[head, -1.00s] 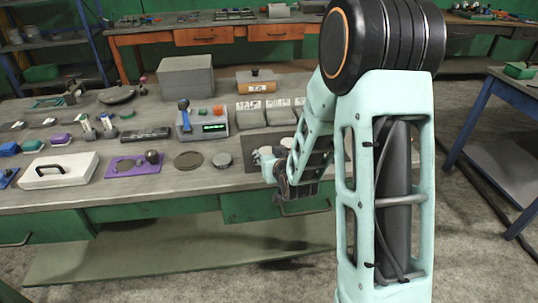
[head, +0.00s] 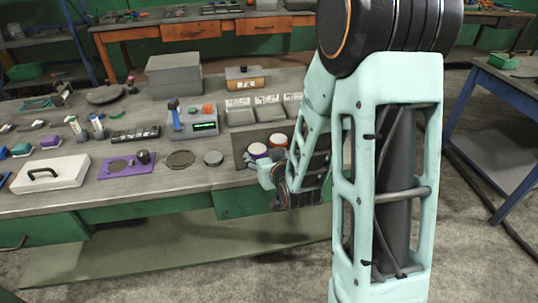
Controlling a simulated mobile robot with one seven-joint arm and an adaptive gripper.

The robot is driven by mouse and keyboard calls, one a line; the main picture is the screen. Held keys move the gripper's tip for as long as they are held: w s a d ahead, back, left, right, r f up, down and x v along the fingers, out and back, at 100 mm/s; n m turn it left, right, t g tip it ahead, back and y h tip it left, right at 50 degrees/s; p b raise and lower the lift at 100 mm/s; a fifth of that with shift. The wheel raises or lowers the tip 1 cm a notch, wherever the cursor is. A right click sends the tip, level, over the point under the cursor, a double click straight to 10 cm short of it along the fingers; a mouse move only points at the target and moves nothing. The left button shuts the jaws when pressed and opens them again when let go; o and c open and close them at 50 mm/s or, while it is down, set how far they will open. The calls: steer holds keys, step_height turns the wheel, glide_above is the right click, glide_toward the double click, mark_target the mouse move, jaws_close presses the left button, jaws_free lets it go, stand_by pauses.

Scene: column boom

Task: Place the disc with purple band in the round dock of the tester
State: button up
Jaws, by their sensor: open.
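A grey device with a green display and blue lever (head: 195,121) looks like the tester. I cannot make out a round dock on it.
A round dark plate (head: 180,159) and a small grey round piece (head: 213,158) lie left of the tray. A purple board (head: 113,168) with a dark knob and a white case (head: 50,174) are further left. Grey labelled bins (head: 268,108) stand behind the discs.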

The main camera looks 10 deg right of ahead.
steer(key=shift+r+p, duration=0.2)
steer(key=shift+p, duration=0.3)
steer(key=p+v, duration=0.4)
steer(key=p, duration=0.6)
steer(key=shift+o, duration=0.4)
steer(key=s+p, duration=0.1)
steer(key=p, duration=0.2)
steer(key=shift+s+r, duration=0.1)
steer(key=shift+r, duration=0.1)
